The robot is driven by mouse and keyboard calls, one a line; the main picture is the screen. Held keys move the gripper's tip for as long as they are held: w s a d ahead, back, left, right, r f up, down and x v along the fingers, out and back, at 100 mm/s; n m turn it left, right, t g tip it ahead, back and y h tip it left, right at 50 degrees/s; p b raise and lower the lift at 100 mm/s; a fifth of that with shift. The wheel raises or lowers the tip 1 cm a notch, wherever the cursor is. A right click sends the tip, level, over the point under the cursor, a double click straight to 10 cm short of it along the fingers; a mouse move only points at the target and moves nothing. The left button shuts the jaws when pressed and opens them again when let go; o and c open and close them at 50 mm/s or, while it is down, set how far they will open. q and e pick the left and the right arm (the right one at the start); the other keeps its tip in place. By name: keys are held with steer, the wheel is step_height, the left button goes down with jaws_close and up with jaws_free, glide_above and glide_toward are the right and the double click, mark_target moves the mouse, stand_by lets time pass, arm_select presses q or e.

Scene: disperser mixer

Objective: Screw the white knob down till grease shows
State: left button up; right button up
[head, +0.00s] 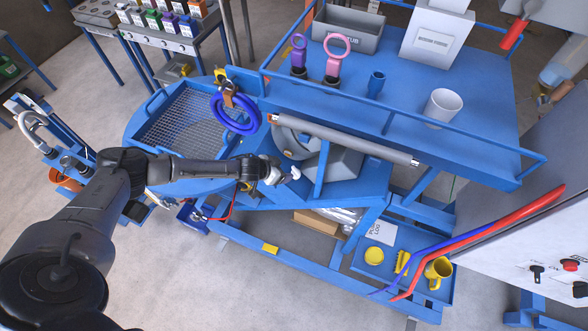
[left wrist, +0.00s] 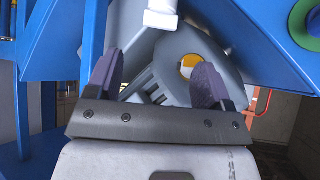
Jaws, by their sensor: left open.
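My left gripper (head: 272,174) reaches in from the left to the blue machine frame. In the left wrist view my left gripper (left wrist: 158,72) is open, with its two purple-grey fingers apart and nothing between them. A white cylindrical part (left wrist: 160,12), seemingly the white knob, stands just beyond the fingertips at the top edge of the wrist view, where it is cut off. A small white part (head: 294,173) also shows at the gripper's tip in the head view. No grease can be made out. My right gripper is in neither view.
A grey motor-like housing (left wrist: 172,62) with a yellow-and-white round spot lies behind the fingers. Blue frame bars (left wrist: 262,45) stand close on both sides. A grey roller (head: 345,138) and the blue upper deck (head: 445,75) lie beyond the gripper.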

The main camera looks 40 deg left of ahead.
mark_target(296, 170)
arm_select(q)
steer(key=x, duration=0.7)
steer(key=shift+f+b, duration=0.1)
steer(key=shift+b, duration=0.25)
steer(key=shift+w+d+f, duration=0.1)
steer(key=shift+w+f, duration=0.3)
steer(key=shift+w, duration=0.15)
